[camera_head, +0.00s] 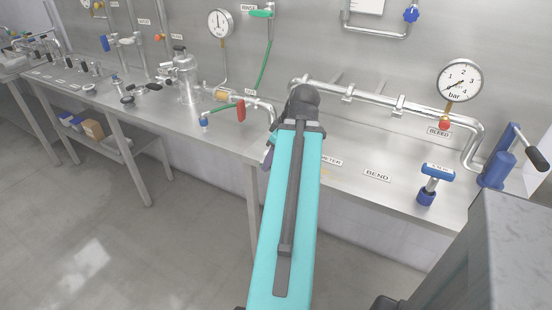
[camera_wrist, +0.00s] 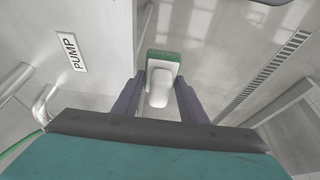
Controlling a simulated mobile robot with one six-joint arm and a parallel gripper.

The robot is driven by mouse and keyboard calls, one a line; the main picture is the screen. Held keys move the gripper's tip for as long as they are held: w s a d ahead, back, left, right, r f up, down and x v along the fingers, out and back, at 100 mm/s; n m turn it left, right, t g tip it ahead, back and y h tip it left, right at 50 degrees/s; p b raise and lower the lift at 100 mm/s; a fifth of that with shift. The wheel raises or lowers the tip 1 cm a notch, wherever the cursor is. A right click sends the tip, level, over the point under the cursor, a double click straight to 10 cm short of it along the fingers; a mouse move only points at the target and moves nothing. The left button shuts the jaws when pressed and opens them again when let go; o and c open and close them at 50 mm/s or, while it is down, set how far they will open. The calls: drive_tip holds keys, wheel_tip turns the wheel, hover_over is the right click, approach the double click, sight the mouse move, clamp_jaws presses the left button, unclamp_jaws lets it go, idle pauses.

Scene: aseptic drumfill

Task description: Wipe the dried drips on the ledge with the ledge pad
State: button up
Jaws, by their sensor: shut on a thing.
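The ledge pad (camera_wrist: 163,58) shows in the wrist view as a green pad with a white grip (camera_wrist: 159,90). My gripper (camera_wrist: 160,84) is shut on the white grip, with a dark purple finger on each side. In that view the pad appears over the floor, just off the ledge's front edge. The steel ledge (camera_head: 400,203) runs along the wall in the head view. A small faint yellowish mark (camera_head: 324,170) lies on it beside my arm and may be a dried drip. My arm hides the pad and most of my gripper in the head view.
On the ledge stand a blue-handled valve (camera_head: 437,173), a blue hand-lever fitting (camera_head: 498,168) and a red-handled valve (camera_head: 240,110). A steel pipe (camera_head: 375,97) and a pressure gauge (camera_head: 459,80) run behind. A PUMP label (camera_wrist: 72,55) lies left of the pad. Bare ledge surrounds the BEND label (camera_head: 377,176).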

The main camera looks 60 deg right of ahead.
drive_tip(key=w+a+r, duration=0.1)
drive_tip(key=w+a, duration=0.8)
drive_tip(key=w, duration=0.4)
drive_tip(key=w+a+r, duration=0.1)
drive_tip(key=w+a, duration=0.8)
drive_tip(key=w, duration=0.4)
drive_tip(key=w+a, duration=0.4)
drive_tip(key=a, duration=0.5)
drive_tip(key=w+a+r, duration=0.1)
drive_tip(key=w+a, duration=0.4)
drive_tip(key=a, duration=0.5)
drive_tip(key=w+a+r, duration=0.1)
drive_tip(key=w+a, duration=0.3)
drive_tip(key=a, duration=0.6)
drive_tip(key=shift+w+a, duration=0.15)
drive_tip(key=shift+a, duration=0.1)
